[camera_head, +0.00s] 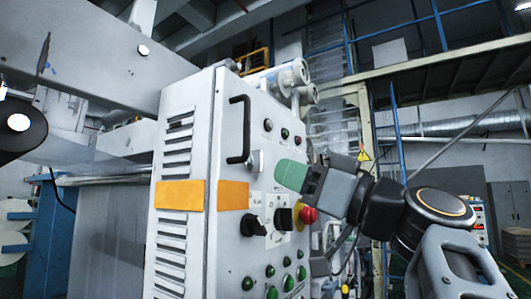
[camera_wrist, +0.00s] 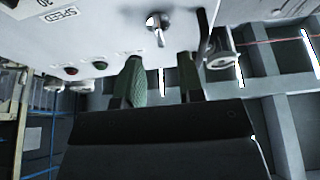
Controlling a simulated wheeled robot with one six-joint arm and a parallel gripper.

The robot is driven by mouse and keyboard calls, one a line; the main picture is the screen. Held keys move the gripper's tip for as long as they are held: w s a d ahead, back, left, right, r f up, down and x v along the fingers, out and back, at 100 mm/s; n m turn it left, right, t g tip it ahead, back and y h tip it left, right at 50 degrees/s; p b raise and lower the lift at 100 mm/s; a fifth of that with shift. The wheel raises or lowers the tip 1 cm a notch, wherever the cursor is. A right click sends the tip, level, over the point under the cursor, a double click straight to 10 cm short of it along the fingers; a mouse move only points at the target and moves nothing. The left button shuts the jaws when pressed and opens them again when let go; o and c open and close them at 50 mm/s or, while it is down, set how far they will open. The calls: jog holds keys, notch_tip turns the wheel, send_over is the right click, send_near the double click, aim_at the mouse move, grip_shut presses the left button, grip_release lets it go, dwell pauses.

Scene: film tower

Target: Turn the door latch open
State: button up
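The door latch is a small silver turn-piece on the white cabinet door (camera_head: 225,110). In the wrist view the latch (camera_wrist: 157,27) is at the top centre, just beyond the fingertips. In the head view the latch (camera_head: 257,161) is below and right of the black door handle (camera_head: 239,130). My gripper (camera_head: 288,174) reaches in from the right, its green finger near the latch. In the wrist view my gripper (camera_wrist: 159,66) is open, with two green fingers apart and nothing between them. A gap shows between the fingertips and the latch.
Below the latch are black rotary switches (camera_head: 256,224), a red emergency button (camera_head: 307,214) and several green buttons. Red and green lamps (camera_wrist: 71,70) show in the wrist view. The bar handle (camera_wrist: 204,30) is close beside the latch. Orange tape (camera_head: 180,194) crosses the cabinet's side.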

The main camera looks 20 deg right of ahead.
aim_at(262, 162)
jog(key=shift+p+x, duration=1.25)
jog(key=shift+x, duration=1.7)
jog(key=shift+c, duration=0.2)
grip_shut()
